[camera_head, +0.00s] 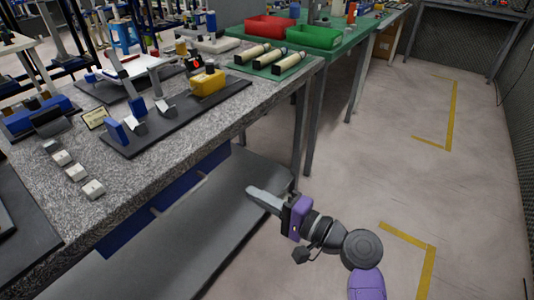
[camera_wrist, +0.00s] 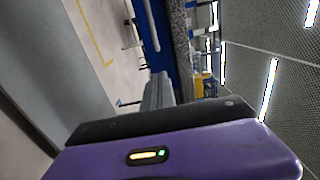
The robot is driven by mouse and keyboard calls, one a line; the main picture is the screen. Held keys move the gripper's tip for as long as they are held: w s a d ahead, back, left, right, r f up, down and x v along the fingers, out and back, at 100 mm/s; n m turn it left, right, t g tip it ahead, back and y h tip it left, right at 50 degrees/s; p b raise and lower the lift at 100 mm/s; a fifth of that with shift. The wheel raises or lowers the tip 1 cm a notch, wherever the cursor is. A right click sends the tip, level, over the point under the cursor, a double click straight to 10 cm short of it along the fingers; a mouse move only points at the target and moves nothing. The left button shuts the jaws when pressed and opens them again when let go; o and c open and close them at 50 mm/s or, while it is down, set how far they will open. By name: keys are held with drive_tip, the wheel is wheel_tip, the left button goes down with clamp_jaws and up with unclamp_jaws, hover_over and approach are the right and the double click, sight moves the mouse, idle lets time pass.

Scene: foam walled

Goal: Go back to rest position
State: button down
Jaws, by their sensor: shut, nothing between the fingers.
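My gripper (camera_head: 265,200) shows in the head view at the lower middle, in front of the workbench's right end and below its top. Its grey fingers are together and point to the upper left, with nothing between them. In the wrist view the fingers (camera_wrist: 158,90) are also together, beyond the purple wrist housing. No object is held.
A speckled grey workbench (camera_head: 240,112) stands at the left, with a lower shelf (camera_head: 190,245). It carries a yellow block (camera_head: 208,82) and several small grey blocks. Red (camera_head: 268,28) and green (camera_head: 314,37) bins stand behind. The floor (camera_head: 400,150) at the right is clear.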

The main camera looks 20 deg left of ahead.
drive_tip(key=w+d+f+t+h, duration=0.3)
drive_tip(key=d+t+h, duration=0.35)
drive_tip(key=d, duration=0.35)
drive_tip(key=s+d+f+t+h, duration=0.35)
drive_tip(key=s+d+h, duration=0.25)
drive_tip(key=s+d, duration=0.75)
drive_tip(key=s+d+r+n+h, duration=0.1)
drive_tip(key=s+d+h, duration=0.15)
drive_tip(key=s, duration=0.65)
drive_tip(key=s+d+r+n+g+h, duration=0.15)
drive_tip(key=s+d, duration=0.25)
drive_tip(key=s, duration=0.6)
drive_tip(key=s+d+r+n+h, duration=0.1)
drive_tip(key=s+d+n, duration=0.15)
drive_tip(key=s, duration=0.65)
wheel_tip(320, 180, up, 15)
drive_tip(key=m+p, duration=0.1)
drive_tip(key=p, duration=1.3)
drive_tip(key=shift+w+d+p, duration=0.3)
drive_tip(key=shift+w+d, duration=0.1)
